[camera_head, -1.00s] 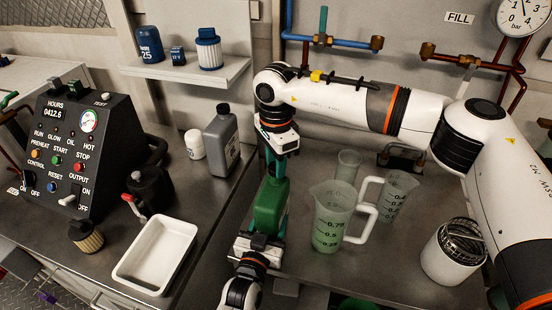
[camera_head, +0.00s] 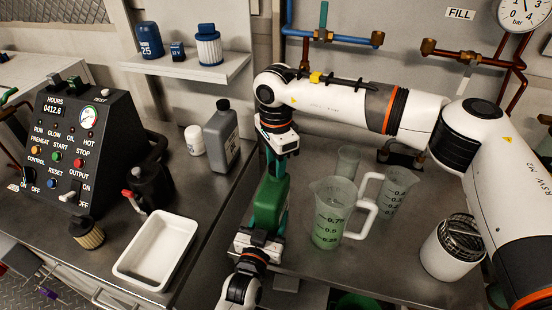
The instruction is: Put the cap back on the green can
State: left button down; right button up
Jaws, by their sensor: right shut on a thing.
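The green can (camera_head: 270,203) stands roughly upright in the middle of the view, in front of the gap between the two counters. My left gripper (camera_head: 260,240) comes up from below and is closed around the can's lower part. My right gripper (camera_head: 277,165) points down directly above the can's top, its teal fingers closed. What it grips is hidden by the fingers and wrist; the cap cannot be made out separately. The can's mouth is also hidden, so contact between cap and can cannot be told.
Measuring jugs (camera_head: 332,215) stand right of the can, with a white canister (camera_head: 447,255) farther right. Left are a white tray (camera_head: 155,250), a grey bottle (camera_head: 222,138) and a control box (camera_head: 75,150). The right counter's front (camera_head: 390,285) is clear.

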jog(key=m, duration=0.6)
jog(key=shift+w, duration=0.1)
jog(key=m, duration=1.8)
jog(key=shift+w+d, duration=0.1)
jog(key=m, duration=1.5)
jog(key=shift+d+m, duration=0.1)
jog(key=shift+m, duration=0.3)
jog(key=m, duration=0.5)
jog(key=shift+m, duration=0.3)
